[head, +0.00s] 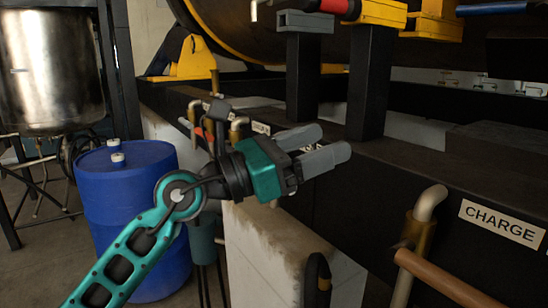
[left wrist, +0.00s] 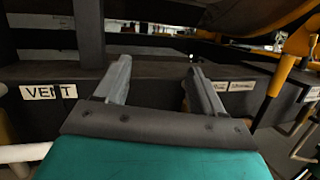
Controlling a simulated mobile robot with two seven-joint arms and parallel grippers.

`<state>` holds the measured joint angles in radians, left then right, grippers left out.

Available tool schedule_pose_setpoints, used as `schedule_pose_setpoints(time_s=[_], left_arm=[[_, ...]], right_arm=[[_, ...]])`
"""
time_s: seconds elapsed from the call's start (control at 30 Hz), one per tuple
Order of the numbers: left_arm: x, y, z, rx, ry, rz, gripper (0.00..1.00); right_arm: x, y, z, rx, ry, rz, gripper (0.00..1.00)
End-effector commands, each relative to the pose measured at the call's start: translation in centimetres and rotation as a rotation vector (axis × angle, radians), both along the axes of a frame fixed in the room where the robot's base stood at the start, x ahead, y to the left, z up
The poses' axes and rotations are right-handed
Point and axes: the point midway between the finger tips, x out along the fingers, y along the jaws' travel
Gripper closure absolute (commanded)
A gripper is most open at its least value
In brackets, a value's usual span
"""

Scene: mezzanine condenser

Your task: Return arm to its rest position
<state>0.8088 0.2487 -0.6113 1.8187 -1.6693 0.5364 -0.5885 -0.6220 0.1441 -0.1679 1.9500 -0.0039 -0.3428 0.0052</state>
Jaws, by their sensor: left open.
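My left gripper (head: 322,147) is teal and black with grey fingers, and it reaches in from the lower left of the head view. Its two fingers are apart with nothing between them. It is in front of the dark beam (head: 400,170) of the condenser frame, and I cannot tell the exact gap. In the left wrist view the fingers (left wrist: 158,80) also stand apart and empty, pointing at the dark beam. My right gripper is not in view.
A blue drum (head: 130,215) stands left, behind my arm. A bent pipe with a brown handle (head: 450,280) juts out at the lower right, near the CHARGE label (head: 502,223). Brass pipes (head: 194,115) rise behind the gripper. A VENT label (left wrist: 48,91) shows in the left wrist view.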

Motion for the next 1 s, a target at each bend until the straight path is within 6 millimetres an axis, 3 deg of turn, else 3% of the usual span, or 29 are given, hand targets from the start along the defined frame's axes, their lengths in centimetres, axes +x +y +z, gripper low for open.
schedule_pose_setpoints(time_s=[0.27, 0.37, 0.57, 0.67, 0.8, 0.93, 0.97, 1.0], left_arm=[[1.0, 6.1, -8.2, -0.628, 0.747, -0.087, 0.31], [1.4, 9.0, -12.5, -0.863, 1.001, -0.076, 0.31], [0.2, 14.9, -23.5, -1.357, 1.478, 0.012, 0.31], [-2.1, 17.7, -29.9, -1.619, 1.691, 0.09, 0.31], [-7.3, 20.8, -38.3, -1.991, 1.932, 0.231, 0.31], [-12.6, 22.5, -43.9, -2.277, 2.069, 0.358, 0.31], [-13.7, 22.8, -44.8, 2.315, -2.076, -0.379, 0.31], [-14.9, 23.1, -45.7, 2.283, -2.014, -0.392, 0.31]], right_arm=[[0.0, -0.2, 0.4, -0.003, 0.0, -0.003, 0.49], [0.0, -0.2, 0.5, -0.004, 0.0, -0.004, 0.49], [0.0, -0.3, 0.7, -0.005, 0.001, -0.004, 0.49], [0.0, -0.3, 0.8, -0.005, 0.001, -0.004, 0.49], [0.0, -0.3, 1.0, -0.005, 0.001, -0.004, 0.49], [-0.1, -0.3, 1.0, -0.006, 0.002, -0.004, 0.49], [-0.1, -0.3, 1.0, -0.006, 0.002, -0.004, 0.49], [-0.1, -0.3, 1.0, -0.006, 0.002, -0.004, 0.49]])
